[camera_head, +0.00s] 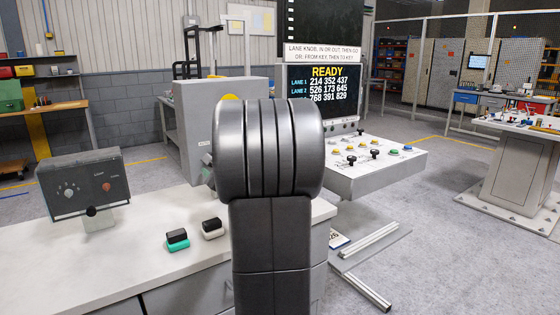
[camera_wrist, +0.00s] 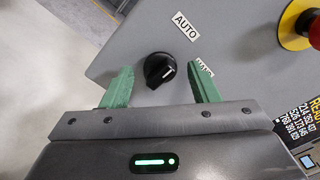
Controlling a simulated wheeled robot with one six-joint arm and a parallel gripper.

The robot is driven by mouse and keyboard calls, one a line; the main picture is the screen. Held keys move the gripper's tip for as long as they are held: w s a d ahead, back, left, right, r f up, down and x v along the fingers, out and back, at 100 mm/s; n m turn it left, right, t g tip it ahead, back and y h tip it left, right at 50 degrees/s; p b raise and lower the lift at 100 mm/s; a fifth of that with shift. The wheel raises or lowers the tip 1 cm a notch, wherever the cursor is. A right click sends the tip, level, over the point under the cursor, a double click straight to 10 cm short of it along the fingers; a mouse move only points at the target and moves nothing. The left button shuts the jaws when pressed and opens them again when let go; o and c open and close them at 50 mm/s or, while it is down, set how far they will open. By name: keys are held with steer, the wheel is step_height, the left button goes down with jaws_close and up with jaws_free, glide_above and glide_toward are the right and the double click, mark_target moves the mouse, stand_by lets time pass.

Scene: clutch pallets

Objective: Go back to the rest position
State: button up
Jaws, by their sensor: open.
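In the wrist view my gripper (camera_wrist: 161,88) has its two green fingers spread apart. A black rotary knob (camera_wrist: 159,70) on a grey panel sits between and just beyond the fingertips. The knob's white mark points up and right, toward the partly hidden HAND label (camera_wrist: 204,70); the AUTO label (camera_wrist: 186,26) is above it. No object shows between the fingers other than the knob, and I cannot tell whether they touch it.
A red emergency button on a yellow ring (camera_wrist: 294,25) is close on the right. A button console (camera_head: 380,172) and a READY screen (camera_head: 325,85) stand to the right.

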steer(key=s+d+m+p, duration=0.3)
steer(key=s+p, duration=0.2)
steer(key=shift+s+d+m, duration=0.2)
steer(key=shift+d+m, duration=0.2)
stand_by(0.4)
